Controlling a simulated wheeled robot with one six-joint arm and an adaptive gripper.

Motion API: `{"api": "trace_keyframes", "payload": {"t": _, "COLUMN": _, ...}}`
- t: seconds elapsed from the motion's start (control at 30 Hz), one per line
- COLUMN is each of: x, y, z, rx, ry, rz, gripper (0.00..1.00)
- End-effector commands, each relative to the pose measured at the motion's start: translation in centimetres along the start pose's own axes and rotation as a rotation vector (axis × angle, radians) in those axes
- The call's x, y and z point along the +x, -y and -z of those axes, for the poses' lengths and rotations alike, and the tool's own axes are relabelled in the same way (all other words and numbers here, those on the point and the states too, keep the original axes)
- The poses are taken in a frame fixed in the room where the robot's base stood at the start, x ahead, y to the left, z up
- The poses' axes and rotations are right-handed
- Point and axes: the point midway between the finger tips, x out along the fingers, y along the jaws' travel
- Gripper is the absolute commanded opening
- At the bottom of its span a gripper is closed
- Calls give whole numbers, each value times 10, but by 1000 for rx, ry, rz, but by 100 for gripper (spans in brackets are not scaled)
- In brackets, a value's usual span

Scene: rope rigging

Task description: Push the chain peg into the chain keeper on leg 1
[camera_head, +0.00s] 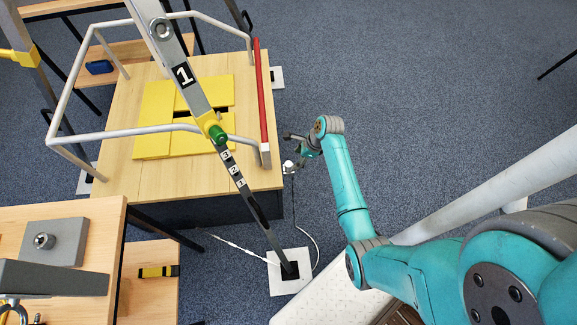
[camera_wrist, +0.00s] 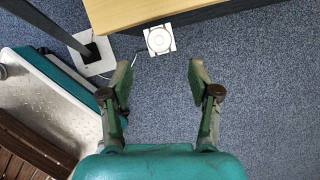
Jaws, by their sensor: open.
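Leg 1 (camera_head: 226,165) is a slanting leg marked "1", with a green knob (camera_head: 217,133) and yellow collar partway down. Its dark lower part carries small number labels and stands on a white floor plate (camera_head: 291,287). In the wrist view a dark leg (camera_wrist: 62,22) meets a white plate (camera_wrist: 91,53). I cannot make out the chain peg or the chain keeper in either view. My gripper (camera_head: 293,152) is right of the wooden table, apart from leg 1. In the wrist view my gripper (camera_wrist: 161,78) is open, with nothing between its fingers.
The wooden table (camera_head: 113,184) holds yellow panels (camera_head: 154,120), a grey tubular rail (camera_head: 118,134) and a red bar (camera_head: 262,90). A white round device (camera_wrist: 159,40) lies on the floor near the table. A white rope (camera_head: 240,247) lies by the leg's foot.

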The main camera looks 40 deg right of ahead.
Motion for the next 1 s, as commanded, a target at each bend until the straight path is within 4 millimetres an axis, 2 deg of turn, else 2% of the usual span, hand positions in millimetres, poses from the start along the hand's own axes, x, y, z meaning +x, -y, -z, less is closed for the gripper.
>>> {"api": "trace_keyframes", "payload": {"t": 0.1, "x": 17, "y": 0, "z": 0, "rx": -1, "ry": 0, "rz": 0, "gripper": 62}}
{"api": "trace_keyframes", "payload": {"t": 0.37, "x": 34, "y": 0, "z": -2, "rx": -3, "ry": 0, "rz": 1, "gripper": 62}}
{"api": "trace_keyframes", "payload": {"t": 0.7, "x": 76, "y": 0, "z": -7, "rx": -3, "ry": 1, "rz": 2, "gripper": 62}}
{"api": "trace_keyframes", "payload": {"t": 1.0, "x": 80, "y": 0, "z": -6, "rx": -3, "ry": 1, "rz": 3, "gripper": 62}}
